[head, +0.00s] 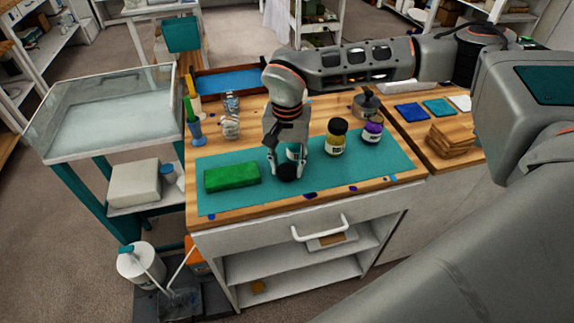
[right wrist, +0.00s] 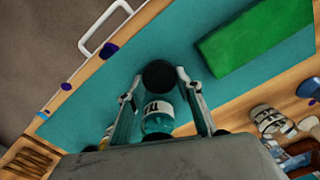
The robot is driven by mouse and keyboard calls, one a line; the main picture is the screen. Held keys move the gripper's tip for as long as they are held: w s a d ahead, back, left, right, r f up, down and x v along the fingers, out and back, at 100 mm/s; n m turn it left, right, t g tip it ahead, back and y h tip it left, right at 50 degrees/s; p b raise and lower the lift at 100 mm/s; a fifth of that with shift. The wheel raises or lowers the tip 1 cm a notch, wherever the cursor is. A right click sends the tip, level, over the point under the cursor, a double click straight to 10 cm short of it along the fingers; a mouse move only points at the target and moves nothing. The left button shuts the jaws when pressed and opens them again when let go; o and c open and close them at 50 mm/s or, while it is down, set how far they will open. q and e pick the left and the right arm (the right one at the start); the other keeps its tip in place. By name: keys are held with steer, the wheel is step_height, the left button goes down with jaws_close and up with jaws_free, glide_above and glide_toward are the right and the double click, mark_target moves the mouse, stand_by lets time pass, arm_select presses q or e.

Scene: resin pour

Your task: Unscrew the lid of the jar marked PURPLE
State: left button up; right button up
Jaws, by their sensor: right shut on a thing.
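The jar marked PURPLE (head: 372,134) appears as a small purple jar with a dark lid, upright on the teal mat's right end in the head view; its label is too small to read. My right gripper (head: 287,173) is left of it, pointing down over the mat. Its fingertips are shut on a round black lid (right wrist: 160,74). A jar with teal contents and a white label (right wrist: 157,117) shows close against that lid, partly hidden by the fingers; I cannot tell whether it is tilted. My left gripper is not in view.
A yellow jar with a black lid (head: 336,138) stands between my gripper and the purple jar. A green block (head: 231,177) lies on the teal mat (head: 240,204) at left. A metal pot (head: 366,104) stands behind. Wooden pieces (head: 452,140) are stacked at right.

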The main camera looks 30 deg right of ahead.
mark_target(287, 169)
steer(key=shift+f, duration=0.15)
steer(key=o, duration=1.2)
steer(key=shift+f, duration=0.1)
step_height(287, 169, up, 12)
steer(key=shift+r, duration=0.2)
